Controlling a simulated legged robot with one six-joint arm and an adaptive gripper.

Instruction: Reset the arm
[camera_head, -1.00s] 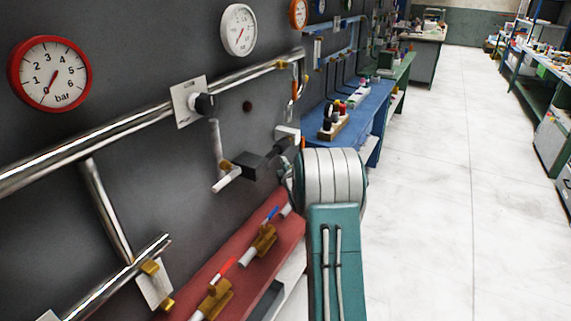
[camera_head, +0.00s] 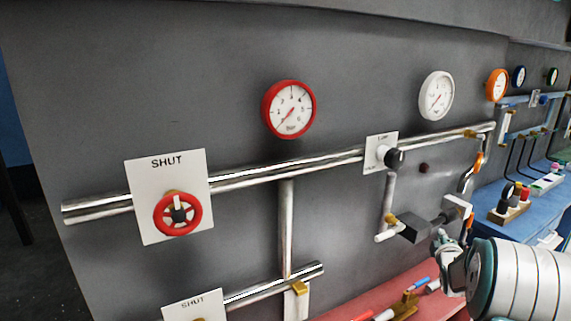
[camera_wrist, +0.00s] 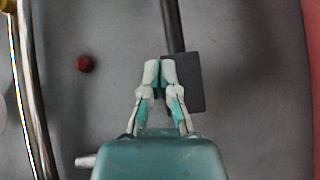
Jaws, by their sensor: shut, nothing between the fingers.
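My gripper (camera_wrist: 159,74) shows in the wrist view with its white and teal fingers together and nothing between them. It is in front of a dark rectangular block (camera_wrist: 188,82) with a dark rod running from it. I cannot tell whether the fingertips touch the block. In the head view my arm (camera_head: 515,280) enters at the lower right, close to the panel, and its end is partly hidden there. The dark block (camera_head: 414,228) also shows in the head view, below a black knob (camera_head: 395,158).
The grey panel (camera_head: 240,110) carries steel pipes (camera_head: 285,172), a red gauge (camera_head: 289,109), a white gauge (camera_head: 436,96) and a red handwheel (camera_head: 178,214) beside a "SHUT" label. A red ledge (camera_head: 440,306) lies below. A blue bench (camera_head: 495,198) stands at the right.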

